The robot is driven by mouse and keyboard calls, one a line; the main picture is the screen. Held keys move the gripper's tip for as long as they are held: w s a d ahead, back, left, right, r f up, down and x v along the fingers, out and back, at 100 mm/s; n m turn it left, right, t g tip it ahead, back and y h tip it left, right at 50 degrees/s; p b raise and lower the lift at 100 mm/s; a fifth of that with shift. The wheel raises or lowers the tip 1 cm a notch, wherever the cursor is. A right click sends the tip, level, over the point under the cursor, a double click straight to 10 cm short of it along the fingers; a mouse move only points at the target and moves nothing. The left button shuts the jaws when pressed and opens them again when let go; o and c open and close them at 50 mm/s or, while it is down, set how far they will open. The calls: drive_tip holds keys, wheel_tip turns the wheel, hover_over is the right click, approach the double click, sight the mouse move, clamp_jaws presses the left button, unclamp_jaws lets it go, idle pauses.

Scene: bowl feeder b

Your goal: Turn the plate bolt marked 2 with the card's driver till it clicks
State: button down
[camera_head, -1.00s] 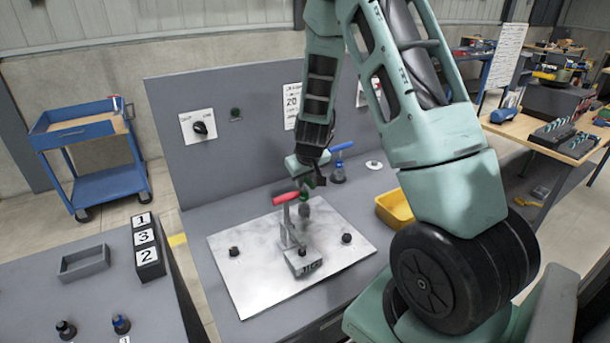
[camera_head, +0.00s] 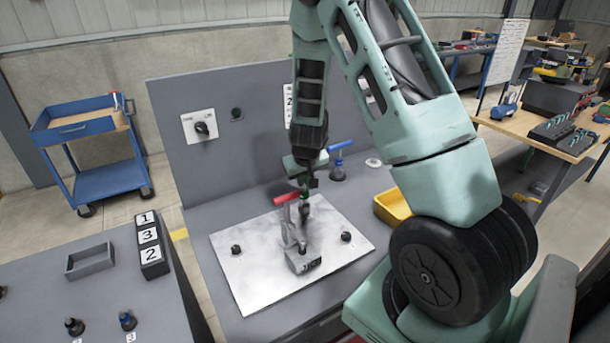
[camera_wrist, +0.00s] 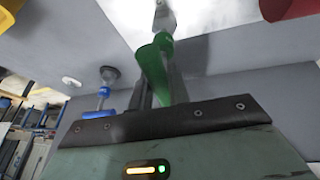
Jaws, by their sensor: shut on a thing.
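My gripper (camera_head: 305,172) is shut on a green driver (camera_head: 303,187), held upright over the back part of the pale metal plate (camera_head: 250,275). The green handle also shows between the jaws in the wrist view (camera_wrist: 153,70). The driver's dark lower end comes down behind the red-handled clamp (camera_head: 288,198); I cannot tell whether it touches a bolt. Dark bolts stand at the plate's left (camera_head: 236,249) and right (camera_head: 346,236). No bolt number is readable. A wall card (camera_head: 288,105) is mostly hidden behind my arm.
A blue-handled driver (camera_head: 338,165) stands behind the plate, right of my gripper. A yellow bin (camera_head: 393,209) is at the right. A block labelled 1, 3, 2 (camera_head: 150,245) and a grey tray (camera_head: 90,262) are on the left table. The clamp stands close to the driver.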

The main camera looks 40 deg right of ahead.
drive_tip(key=shift+m+g+h+p, duration=0.55)
drive_tip(key=shift+m+p, duration=1.35)
drive_tip(key=shift+p, duration=1.2)
drive_tip(key=shift+a+r+p, duration=0.1)
drive_tip(key=shift+r+p, duration=0.05)
drive_tip(key=shift+p, duration=0.45)
drive_tip(key=shift+w+m+g+p, duration=0.1)
drive_tip(key=shift+m+g+p, duration=0.45)
drive_tip(key=shift+m+p, duration=1)
drive_tip(key=shift+n+p, duration=0.25)
drive_tip(key=shift+p, duration=0.6)
drive_tip(key=shift+m+h+p, duration=0.25)
drive_tip(key=shift+m+p, duration=0.35)
drive_tip(key=shift+p, duration=0.55)
drive_tip(key=shift+m+g, duration=0.4)
drive_tip(key=shift+m, duration=0.1)
